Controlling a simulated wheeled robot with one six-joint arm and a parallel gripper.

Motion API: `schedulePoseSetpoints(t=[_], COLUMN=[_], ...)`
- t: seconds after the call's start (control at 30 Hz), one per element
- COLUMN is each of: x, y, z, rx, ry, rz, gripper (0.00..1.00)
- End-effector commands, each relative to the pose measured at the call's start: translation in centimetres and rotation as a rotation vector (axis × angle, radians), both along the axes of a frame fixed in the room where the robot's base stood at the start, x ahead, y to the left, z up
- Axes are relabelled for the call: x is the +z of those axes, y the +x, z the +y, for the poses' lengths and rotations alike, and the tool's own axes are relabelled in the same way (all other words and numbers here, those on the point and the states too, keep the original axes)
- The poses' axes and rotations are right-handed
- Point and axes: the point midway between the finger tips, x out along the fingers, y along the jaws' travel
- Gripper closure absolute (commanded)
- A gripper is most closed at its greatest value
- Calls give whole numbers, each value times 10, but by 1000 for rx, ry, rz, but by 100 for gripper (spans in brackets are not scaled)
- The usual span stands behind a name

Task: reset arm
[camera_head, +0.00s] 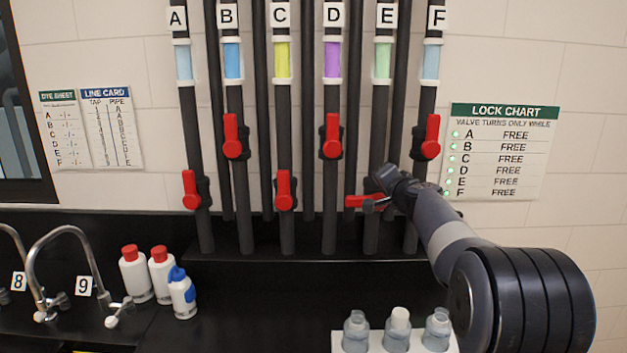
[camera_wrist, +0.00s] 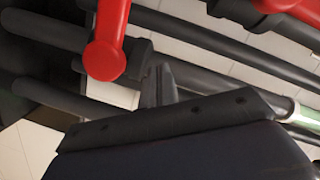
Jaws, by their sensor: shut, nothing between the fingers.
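My gripper (camera_head: 376,203) is shut and empty at pipe E, right beside its red valve handle (camera_head: 358,201). That handle lies sideways, pointing left. I cannot tell whether the fingers touch it. In the wrist view the shut fingers (camera_wrist: 160,85) show next to a red handle (camera_wrist: 105,50), with the dark pipes behind. My arm (camera_head: 440,225) reaches in from the lower right and hides part of pipes E and F.
Upright red handles sit on pipes A (camera_head: 190,190), B (camera_head: 232,136), C (camera_head: 284,190), D (camera_head: 332,136) and F (camera_head: 432,137). Clear bottles (camera_head: 356,332) stand below my arm. White bottles (camera_head: 135,275) and taps stand left. The lock chart (camera_head: 498,150) reads FREE throughout.

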Motion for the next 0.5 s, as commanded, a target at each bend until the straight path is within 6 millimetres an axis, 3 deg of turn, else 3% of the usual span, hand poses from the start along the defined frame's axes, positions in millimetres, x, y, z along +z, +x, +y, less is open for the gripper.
schedulePoseSetpoints(t=[0.5], x=[0], y=[0], z=[0], rx=[-1], ry=[116], rz=[0], gripper=[100])
